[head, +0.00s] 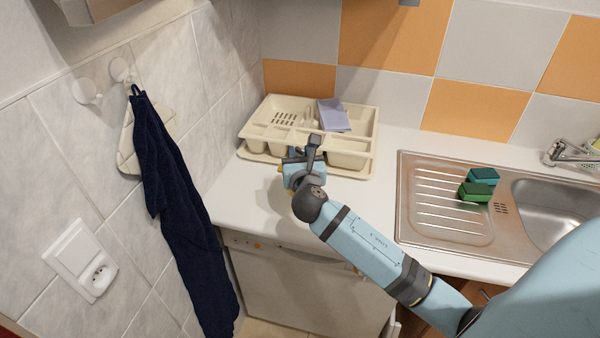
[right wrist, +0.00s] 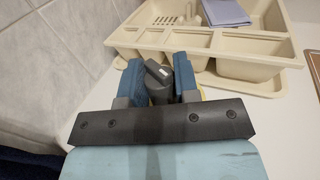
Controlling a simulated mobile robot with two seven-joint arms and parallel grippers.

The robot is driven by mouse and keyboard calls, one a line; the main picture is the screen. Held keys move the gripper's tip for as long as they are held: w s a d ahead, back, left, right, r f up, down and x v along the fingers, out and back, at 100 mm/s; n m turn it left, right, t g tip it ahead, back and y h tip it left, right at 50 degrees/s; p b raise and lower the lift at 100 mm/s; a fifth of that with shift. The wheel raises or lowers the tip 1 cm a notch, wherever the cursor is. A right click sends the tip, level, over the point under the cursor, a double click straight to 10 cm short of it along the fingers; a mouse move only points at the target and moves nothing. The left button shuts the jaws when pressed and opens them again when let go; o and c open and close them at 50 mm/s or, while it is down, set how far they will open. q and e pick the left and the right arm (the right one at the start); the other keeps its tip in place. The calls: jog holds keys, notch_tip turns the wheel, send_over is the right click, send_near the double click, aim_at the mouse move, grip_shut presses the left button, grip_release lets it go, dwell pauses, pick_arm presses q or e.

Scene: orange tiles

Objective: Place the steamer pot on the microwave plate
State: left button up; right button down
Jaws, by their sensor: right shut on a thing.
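My right gripper (head: 303,168) is over the white counter, in front of the cream cutlery tray. In the right wrist view its blue fingers (right wrist: 158,83) are shut on a dark grey, handle-like piece (right wrist: 159,72) with a small white mark. The dark piece also shows in the head view (head: 314,146), sticking up at the gripper. The body below it is hidden by the gripper, so I cannot tell whether it is the steamer pot's handle. I cannot make out a microwave plate in either view. My left gripper is out of view.
The cream cutlery tray (head: 358,153) stands at the back left with a folded lilac cloth (head: 334,115) on it. A steel sink (head: 420,233) with green sponges (head: 477,190) is at right. A dark blue towel (head: 170,190) hangs on the left wall. Bare counter (head: 240,200) lies at front left.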

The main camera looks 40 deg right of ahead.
jog(key=shift+f+b, duration=0.35)
jog(key=shift+f, duration=2.1)
jog(key=shift+f, duration=0.2)
jog(key=c, duration=0.9)
grip_release()
jog(key=shift+o, duration=0.2)
jog(key=shift+r, duration=0.1)
